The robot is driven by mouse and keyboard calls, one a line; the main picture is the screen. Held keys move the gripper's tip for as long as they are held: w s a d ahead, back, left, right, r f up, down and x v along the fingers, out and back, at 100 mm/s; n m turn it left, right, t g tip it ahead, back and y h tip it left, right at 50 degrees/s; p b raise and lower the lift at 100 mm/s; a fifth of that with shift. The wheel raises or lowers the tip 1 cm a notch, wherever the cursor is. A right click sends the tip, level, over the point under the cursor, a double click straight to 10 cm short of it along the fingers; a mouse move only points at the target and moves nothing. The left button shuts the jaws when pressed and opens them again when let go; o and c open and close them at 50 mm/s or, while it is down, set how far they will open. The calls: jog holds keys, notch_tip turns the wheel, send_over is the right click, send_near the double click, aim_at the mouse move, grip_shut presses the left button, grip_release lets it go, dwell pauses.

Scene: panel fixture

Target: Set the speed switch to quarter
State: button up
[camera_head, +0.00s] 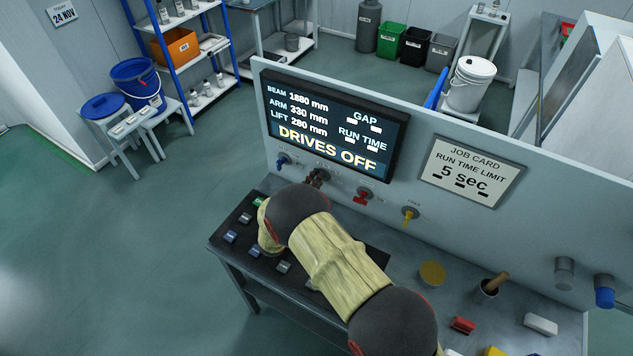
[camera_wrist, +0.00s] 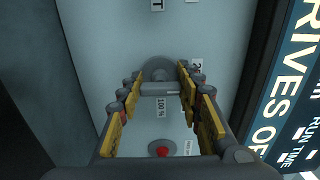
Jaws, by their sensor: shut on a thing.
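The speed switch (camera_wrist: 158,88) is a grey knob with a bar-like handle on the upright panel (camera_head: 480,145). In the wrist view my gripper (camera_wrist: 160,100) has its yellow-padded fingers on either side of the handle, shut on it. A "100 %" label (camera_wrist: 160,107) shows beside the knob. Another label (camera_wrist: 197,66) is partly hidden by a finger and I cannot read it fully. In the head view my gripper (camera_head: 318,178) is at the panel below the screen (camera_head: 335,125), which reads "DRIVES OFF". My arm hides part of the view there, and the switch's exact setting cannot be told.
A blue knob (camera_head: 284,160) is left of my gripper; a red knob (camera_head: 363,196) and a yellow one (camera_head: 410,214) are right. The red one shows close in the wrist view (camera_wrist: 162,152). A job card (camera_head: 472,170) reads "5 sec". Small blocks lie on the bench below.

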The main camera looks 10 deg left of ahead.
dwell(0.3)
jog(key=o, duration=1.1)
jog(key=shift+o, duration=0.5)
jog(key=v, duration=1.2)
jog(key=shift+a, duration=0.1)
jog(key=shift+w, duration=0.1)
